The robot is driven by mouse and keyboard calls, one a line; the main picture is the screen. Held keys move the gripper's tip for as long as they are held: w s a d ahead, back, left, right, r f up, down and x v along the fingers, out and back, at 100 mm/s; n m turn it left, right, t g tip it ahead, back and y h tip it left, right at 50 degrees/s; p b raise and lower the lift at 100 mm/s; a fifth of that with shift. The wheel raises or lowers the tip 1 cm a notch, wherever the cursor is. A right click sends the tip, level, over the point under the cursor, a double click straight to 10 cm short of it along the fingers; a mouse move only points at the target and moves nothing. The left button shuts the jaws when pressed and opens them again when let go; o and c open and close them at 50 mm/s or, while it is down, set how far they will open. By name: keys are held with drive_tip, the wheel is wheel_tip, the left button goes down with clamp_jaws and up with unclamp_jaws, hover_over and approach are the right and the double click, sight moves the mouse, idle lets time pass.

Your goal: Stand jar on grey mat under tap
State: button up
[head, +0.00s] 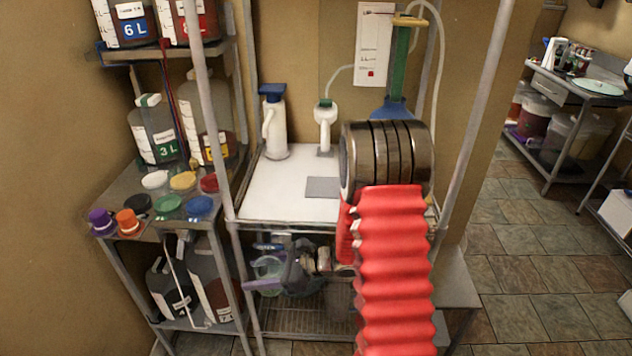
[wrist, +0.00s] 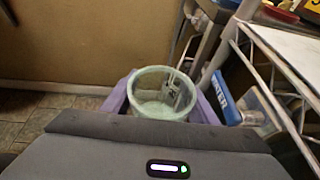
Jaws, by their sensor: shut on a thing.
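A clear greenish jar (wrist: 162,108) stands mouth up between the purple fingers of my gripper (wrist: 165,95), which is shut on it. In the head view the jar (head: 267,268) and my gripper (head: 262,282) are low at the front left of the bench, below its top. The grey mat (head: 322,187) lies bare on the white bench top (head: 270,200). A white tap (head: 325,115) with a green top and a clear hose stands just behind the mat. My red-sleeved arm hides the bench's right part.
A white jug with a blue lid (head: 274,125) stands left of the tap. A metal upright (head: 215,120) rises at the bench's left front. The left rack holds jugs and several coloured caps (head: 170,205). Bench top around the mat is clear.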

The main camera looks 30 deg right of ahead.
drive_tip(key=shift+w, duration=0.35)
